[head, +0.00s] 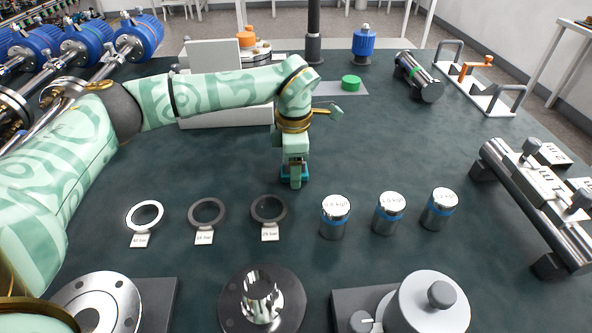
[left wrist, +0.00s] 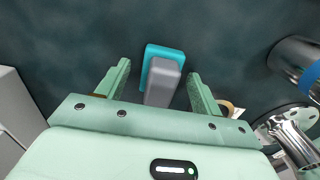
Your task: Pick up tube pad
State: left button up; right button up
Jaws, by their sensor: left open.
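The tube pad, a small teal block with a grey grip (left wrist: 163,82), lies on the dark table. In the left wrist view it sits between the two fingers of my left gripper (left wrist: 161,88), with gaps showing on both sides. In the head view my left gripper (head: 294,180) points down over it at the table's middle and hides most of it; only a bit of teal (head: 308,174) shows beside the fingers. The gripper is open. My right gripper is not in view.
Three rings with labels (head: 208,212) and three steel weights (head: 389,214) stand nearer to me. Flanges and a steel dome (head: 264,300) line the front edge. A steel cylinder rig (head: 540,200) is at the right. A white box (head: 230,115) stands behind my left arm.

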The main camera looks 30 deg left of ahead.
pick_arm(q)
jog(key=shift+r, duration=0.1)
jog(key=c, duration=1.1)
jog(key=shift+o, duration=0.2)
jog(key=shift+r, duration=0.1)
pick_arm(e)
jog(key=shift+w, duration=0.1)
